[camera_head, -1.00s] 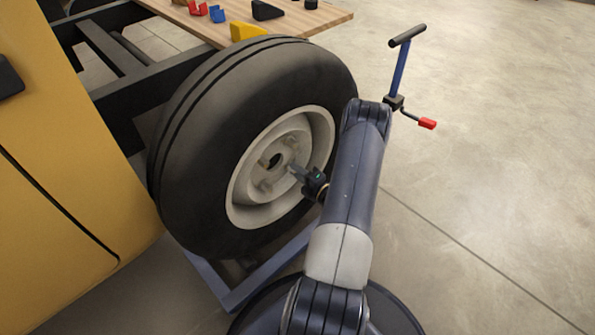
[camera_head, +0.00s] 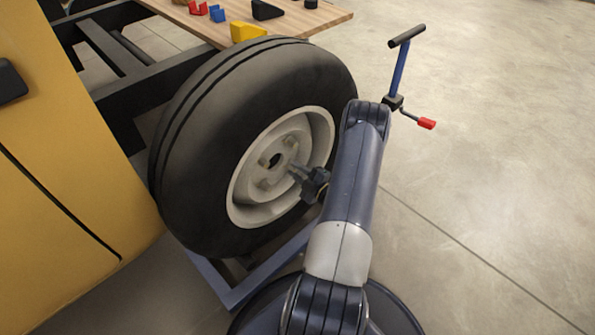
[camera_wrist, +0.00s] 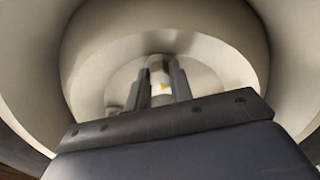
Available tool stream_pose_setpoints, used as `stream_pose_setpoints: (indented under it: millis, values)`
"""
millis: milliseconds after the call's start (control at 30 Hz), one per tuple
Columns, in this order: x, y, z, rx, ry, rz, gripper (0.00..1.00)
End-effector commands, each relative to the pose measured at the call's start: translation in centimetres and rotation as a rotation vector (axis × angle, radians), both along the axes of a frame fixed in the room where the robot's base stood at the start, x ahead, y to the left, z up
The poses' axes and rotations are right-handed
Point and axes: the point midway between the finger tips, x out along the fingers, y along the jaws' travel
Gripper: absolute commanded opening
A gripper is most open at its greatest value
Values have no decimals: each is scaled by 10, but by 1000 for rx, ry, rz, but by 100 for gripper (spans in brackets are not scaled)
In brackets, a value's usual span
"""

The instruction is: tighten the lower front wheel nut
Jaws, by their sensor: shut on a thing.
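The wheel has a dark tire (camera_head: 215,130) and a pale rim (camera_head: 242,207) with a recessed hub. My gripper (camera_head: 294,168) reaches into the rim from the right, its fingertips at the right side of the hub. In the wrist view my gripper (camera_wrist: 161,88) has its two dark fingers shut on a pale cylindrical wheel nut (camera_wrist: 158,72) with a small yellow mark. The fingers hide that nut in the head view. Another nut (camera_head: 264,184) shows at the lower left of the hub, and one shows left of the fingers in the wrist view (camera_wrist: 113,110).
A yellow body panel (camera_head: 70,180) stands at the left. A wooden bench top (camera_head: 325,15) with several coloured parts is behind the tire. A blue stand with a red-handled crank (camera_head: 400,75) is at the right.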

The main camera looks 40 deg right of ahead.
Motion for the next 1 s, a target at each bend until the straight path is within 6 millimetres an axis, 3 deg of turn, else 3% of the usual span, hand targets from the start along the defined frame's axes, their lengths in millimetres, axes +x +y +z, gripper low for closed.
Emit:
stream_pose_setpoints:
  millis: [467, 500, 700, 1000]
  values:
    - [0, 0, 0, 16, 1, 0, 0]
    - [0, 0, 0, 16, 1, 0, 24]
    - [0, 0, 0, 15, 1, 0, 40]
    - [-2, 0, 0, 14, 1, 0, 43]
